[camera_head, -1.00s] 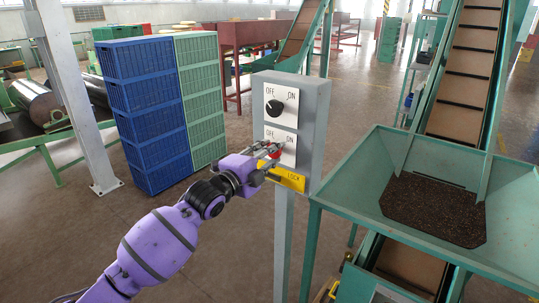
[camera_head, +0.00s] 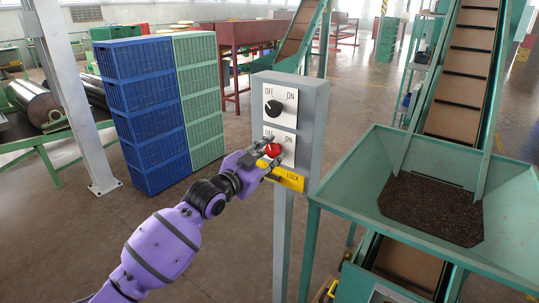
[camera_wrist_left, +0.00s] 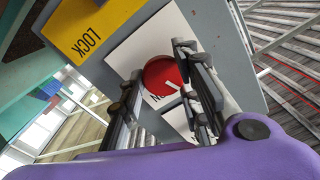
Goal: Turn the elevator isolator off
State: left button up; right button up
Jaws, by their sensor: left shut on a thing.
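A grey switch box (camera_head: 317,115) stands on a post in the middle of the head view, with two white OFF/ON plates. The lower plate carries a red rotary knob (camera_head: 273,149), which I take as the isolator. My left gripper (camera_head: 267,157) is shut on this knob. In the left wrist view the fingers (camera_wrist_left: 160,92) stand on either side of the red knob (camera_wrist_left: 158,72). The fingers hide part of the plate, and I cannot read the knob's setting surely. My right gripper is not in view.
A black knob (camera_head: 273,108) sits on the upper plate. A yellow LOCK tab (camera_head: 288,180) sticks out just below the red knob. A green hopper (camera_head: 350,185) stands close on the right. Blue crates (camera_head: 145,110) are stacked behind on the left.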

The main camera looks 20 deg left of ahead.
pick_arm(q)
jog(key=n, duration=0.3)
jog(key=f+n, duration=0.1)
jog(key=shift+s+d+n, duration=0.1)
jog(key=shift+d+n, duration=0.15)
jog(key=shift+n, duration=0.15)
jog(key=shift+r, duration=0.1)
dwell(0.3)
jog(key=o, duration=1)
jog(key=shift+d+r, duration=0.1)
jog(key=shift+r, duration=0.2)
jog(key=v, duration=1.2)
jog(key=shift+r, duration=0.15)
